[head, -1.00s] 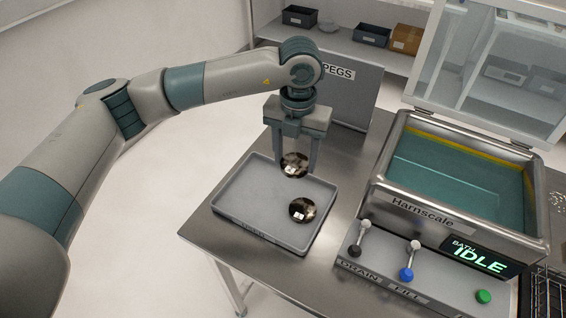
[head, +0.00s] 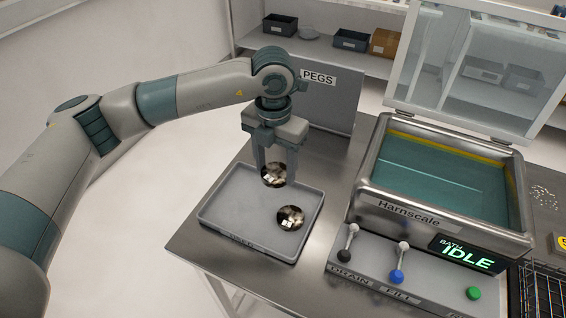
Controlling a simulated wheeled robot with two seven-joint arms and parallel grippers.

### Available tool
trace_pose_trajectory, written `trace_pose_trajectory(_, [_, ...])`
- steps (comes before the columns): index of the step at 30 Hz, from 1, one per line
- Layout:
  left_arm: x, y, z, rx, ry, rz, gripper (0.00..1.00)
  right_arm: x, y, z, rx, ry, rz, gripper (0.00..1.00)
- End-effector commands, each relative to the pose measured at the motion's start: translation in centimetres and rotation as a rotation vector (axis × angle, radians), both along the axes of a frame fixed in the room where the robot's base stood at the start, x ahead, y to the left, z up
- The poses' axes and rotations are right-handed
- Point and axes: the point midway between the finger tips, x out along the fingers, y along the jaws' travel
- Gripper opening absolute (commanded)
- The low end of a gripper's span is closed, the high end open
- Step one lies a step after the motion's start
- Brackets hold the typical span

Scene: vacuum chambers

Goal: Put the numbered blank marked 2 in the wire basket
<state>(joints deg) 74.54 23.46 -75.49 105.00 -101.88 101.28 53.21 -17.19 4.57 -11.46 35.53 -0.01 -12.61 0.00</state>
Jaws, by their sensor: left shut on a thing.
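My left gripper (head: 275,176) points down over the grey tray (head: 216,225). It is shut on a dark, shiny round blank (head: 274,174), held upright between the fingers near the tray's far side. A second similar round blank (head: 290,218) is in the tray, nearer to me. I cannot read a number on either blank. The wire basket (head: 541,297) shows only in part at the lower right corner. My right gripper is not in view.
A steel bath (head: 440,215) with an open clear lid stands right of the tray, its display reading IDLE. Levers (head: 397,276) and a green button (head: 473,293) are in front of it. A grey PEGS panel (head: 325,115) stands behind the tray.

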Motion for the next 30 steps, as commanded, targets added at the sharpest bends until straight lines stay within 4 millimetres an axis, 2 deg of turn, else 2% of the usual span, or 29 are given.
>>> trace_pose_trajectory(14, [-2.4, 4.7, -0.3, 0.002, -0.007, -0.8, 0.15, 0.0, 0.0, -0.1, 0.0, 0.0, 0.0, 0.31])
trace_pose_trajectory(30, [-6.1, 9.8, -0.7, 0.005, -0.007, -1.767, 0.15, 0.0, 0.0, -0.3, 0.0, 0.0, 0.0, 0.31])
